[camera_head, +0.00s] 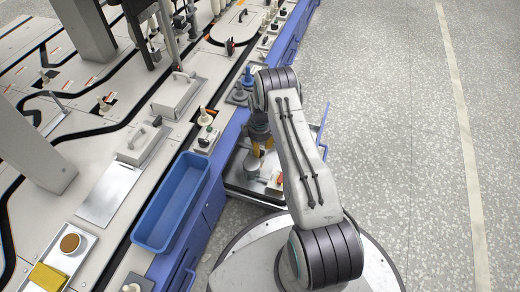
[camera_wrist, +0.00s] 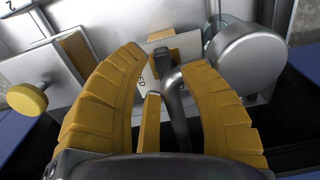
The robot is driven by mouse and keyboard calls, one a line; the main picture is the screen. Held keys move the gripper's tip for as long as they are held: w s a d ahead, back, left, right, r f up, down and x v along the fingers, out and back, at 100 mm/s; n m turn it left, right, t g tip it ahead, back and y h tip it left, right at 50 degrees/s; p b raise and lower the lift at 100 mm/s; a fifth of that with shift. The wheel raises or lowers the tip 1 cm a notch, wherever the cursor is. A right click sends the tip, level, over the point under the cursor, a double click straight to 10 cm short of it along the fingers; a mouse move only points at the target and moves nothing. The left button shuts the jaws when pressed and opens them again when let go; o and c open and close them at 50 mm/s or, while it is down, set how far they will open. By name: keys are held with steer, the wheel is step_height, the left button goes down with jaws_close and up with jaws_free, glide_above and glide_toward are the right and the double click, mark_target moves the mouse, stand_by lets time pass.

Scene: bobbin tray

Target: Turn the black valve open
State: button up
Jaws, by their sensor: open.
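In the wrist view, a dark bent handle (camera_wrist: 177,108), which looks like the black valve, rises between the two yellow fingers of my gripper (camera_wrist: 170,75). The fingers are spread apart on either side of it, with gaps visible. A short yellow bar (camera_wrist: 151,122) stands just left of the handle. In the head view, my gripper (camera_head: 262,148) hangs over the open metal drawer (camera_head: 238,180) at the bench side. The valve cannot be made out there.
A silver round housing (camera_wrist: 245,60) is close right of the fingers. A yellow knob (camera_wrist: 27,98) on a metal block is at left. A blue bin (camera_head: 172,205) lies on the bench beside the drawer. The speckled floor (camera_head: 400,90) at right is clear.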

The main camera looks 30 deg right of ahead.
step_height(320, 180, up, 10)
steer(key=shift+r, duration=0.2)
stand_by(0.8)
